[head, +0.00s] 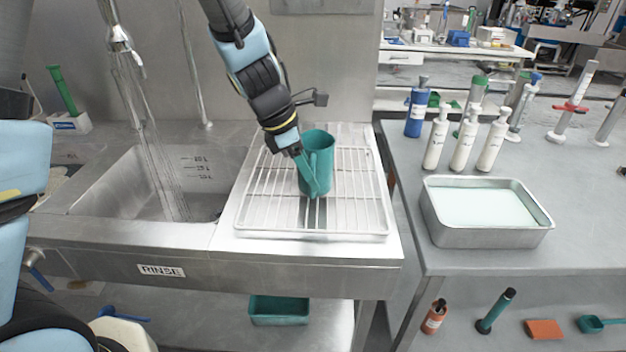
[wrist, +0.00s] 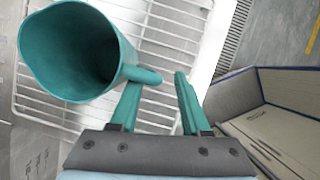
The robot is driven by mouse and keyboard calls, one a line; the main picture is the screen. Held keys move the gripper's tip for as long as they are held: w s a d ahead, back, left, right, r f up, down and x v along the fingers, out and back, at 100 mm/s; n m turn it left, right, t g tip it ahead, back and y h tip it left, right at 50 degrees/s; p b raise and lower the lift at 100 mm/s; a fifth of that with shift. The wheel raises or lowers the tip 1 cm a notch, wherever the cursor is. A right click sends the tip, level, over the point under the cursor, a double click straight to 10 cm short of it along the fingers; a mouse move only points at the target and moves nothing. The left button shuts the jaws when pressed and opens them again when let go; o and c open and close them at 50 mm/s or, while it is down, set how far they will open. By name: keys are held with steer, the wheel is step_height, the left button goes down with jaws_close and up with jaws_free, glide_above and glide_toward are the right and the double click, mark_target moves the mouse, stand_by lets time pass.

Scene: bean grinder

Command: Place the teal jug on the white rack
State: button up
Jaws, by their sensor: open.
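The teal jug (head: 321,160) stands upright on the white wire rack (head: 262,205), near its middle, beside the sink. In the wrist view the jug (wrist: 70,50) shows its open, dark mouth at upper left, and its handle points toward my fingers. My gripper (head: 312,188) is at the jug's handle side, in front of it in the head view. In the wrist view my teal fingers (wrist: 162,82) are apart, with the handle's end close to the left fingertip. I cannot tell whether they touch. The white rack (wrist: 165,45) shows beneath.
A sink with running water (head: 150,185) lies to the left. On the right-hand table are a metal tray of pale liquid (head: 485,238), white pump bottles (head: 463,145) and a blue bottle (head: 418,108). A gap separates the sink counter from that table. Bare rack surrounds the jug.

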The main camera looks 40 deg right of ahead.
steer(key=v, duration=0.9)
steer(key=shift+a+r, duration=0.15)
steer(key=shift+r, duration=0.2)
steer(key=w+a+f+m+t+y, duration=0.1)
steer(key=w+a+m, duration=0.25)
steer(key=a, duration=0.65)
steer(key=w+a+f+m+t+y, duration=0.1)
steer(key=w+a+f+m, duration=0.3)
steer(key=a, duration=0.6)
steer(key=a+m+t+y, duration=0.1)
steer(key=a+m, duration=0.5)
steer(key=a, duration=0.9)
steer(key=shift+s+a+t+y, duration=0.25)
steer(key=shift+a+t+y, duration=0.05)
steer(key=shift+a+y, duration=0.1)
